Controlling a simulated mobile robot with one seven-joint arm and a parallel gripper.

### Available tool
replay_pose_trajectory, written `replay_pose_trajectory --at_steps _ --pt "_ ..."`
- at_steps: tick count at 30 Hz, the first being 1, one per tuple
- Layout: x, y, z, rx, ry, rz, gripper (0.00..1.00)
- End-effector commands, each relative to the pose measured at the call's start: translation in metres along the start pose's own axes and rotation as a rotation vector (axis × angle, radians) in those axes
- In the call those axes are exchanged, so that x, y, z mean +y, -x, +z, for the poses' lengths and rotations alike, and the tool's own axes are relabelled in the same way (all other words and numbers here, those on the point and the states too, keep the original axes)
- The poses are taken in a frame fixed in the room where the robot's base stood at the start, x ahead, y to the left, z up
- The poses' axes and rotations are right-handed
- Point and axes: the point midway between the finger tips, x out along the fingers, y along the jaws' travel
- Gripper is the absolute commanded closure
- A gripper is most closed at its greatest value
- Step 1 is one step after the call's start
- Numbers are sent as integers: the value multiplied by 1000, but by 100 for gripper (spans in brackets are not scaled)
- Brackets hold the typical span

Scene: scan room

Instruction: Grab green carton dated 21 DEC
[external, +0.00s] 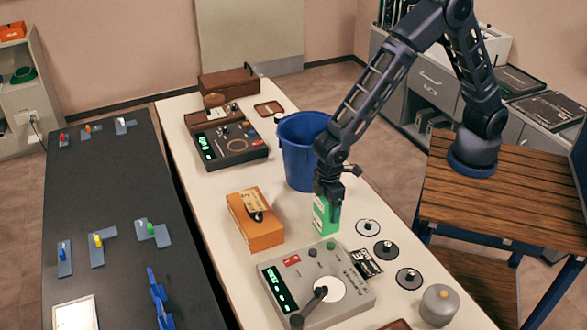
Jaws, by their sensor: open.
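A green carton (323,219) stands upright on the white table, with pale markings on its face too small to read, so I cannot make out a date. My gripper (328,196) points down at the top of the carton and hides its upper part. One dark finger overlaps the carton's right side. The gripper is open, and I cannot tell whether the fingers touch the carton.
A blue bucket (297,150) stands just behind the carton. An orange box (255,222) is to its left. A grey device (318,285) with a dial lies in front, and several dark discs (385,250) lie at right. A black device (230,145) is farther back.

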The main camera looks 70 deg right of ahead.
Motion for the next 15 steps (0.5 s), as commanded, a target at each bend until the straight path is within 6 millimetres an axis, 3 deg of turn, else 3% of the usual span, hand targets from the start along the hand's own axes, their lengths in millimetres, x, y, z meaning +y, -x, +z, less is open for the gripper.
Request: replay_pose_trajectory --at_steps 5,15 --pt "0 0 0 0 0 0 15" --pt "0 0 0 1 0 0 73"
